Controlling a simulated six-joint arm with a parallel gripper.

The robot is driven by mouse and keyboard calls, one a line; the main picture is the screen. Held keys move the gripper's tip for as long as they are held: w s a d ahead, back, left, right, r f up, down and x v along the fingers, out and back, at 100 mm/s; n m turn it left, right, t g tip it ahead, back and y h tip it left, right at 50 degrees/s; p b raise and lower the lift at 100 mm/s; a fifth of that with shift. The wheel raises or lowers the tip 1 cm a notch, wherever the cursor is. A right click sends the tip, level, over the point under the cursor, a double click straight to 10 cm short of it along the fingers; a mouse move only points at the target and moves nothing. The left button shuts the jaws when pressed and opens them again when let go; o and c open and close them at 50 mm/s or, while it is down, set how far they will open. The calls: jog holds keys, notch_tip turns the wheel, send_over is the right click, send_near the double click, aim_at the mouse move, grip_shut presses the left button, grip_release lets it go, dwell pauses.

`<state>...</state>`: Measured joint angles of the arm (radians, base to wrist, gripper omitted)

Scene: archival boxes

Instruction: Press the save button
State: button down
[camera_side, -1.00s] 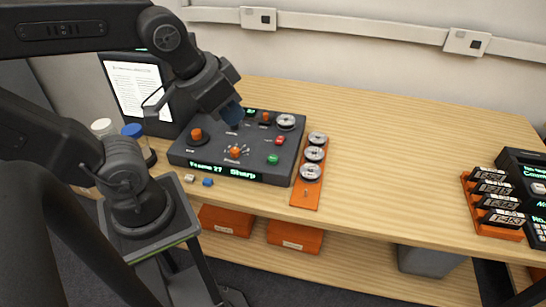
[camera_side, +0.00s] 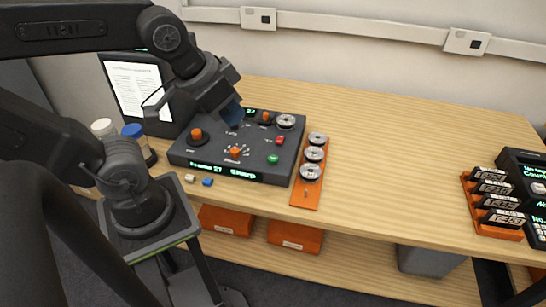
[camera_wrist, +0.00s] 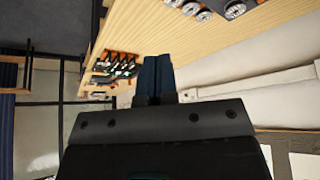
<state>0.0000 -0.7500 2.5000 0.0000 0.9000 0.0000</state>
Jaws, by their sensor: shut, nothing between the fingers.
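The dark control console (camera_side: 222,174) stands on the wooden bench at the left, with a lit strip along its front edge that reads "Frame 27 Sharp". On it are a green round button (camera_side: 272,159), a red button (camera_side: 280,140) and several orange knobs (camera_side: 235,152). I cannot read which button is labelled save. My gripper (camera_side: 233,115) is over the back middle of the console, its blue fingers together and empty. The fingers also show shut in the wrist view (camera_wrist: 156,78). The green and red buttons lie to its right, apart from it.
A lit page screen (camera_side: 135,88) stands behind the console. An orange rack of metal reels (camera_side: 305,192) is at its right. Two small blocks lie in front, with bottles at the left. An orange card holder (camera_side: 493,232) is far right. The middle of the bench is clear.

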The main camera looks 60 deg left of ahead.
dwell(0.3)
jog(key=m+t+h, duration=0.1)
jog(key=m+h, duration=0.5)
jog(key=m, duration=1.1)
send_over(272, 159)
notch_tip(272, 159, down, 13)
jog(key=shift+r, duration=0.15)
jog(key=shift+t, duration=0.3)
jog(key=shift+f, duration=4.4)
jog(key=shift+f, duration=0.1)
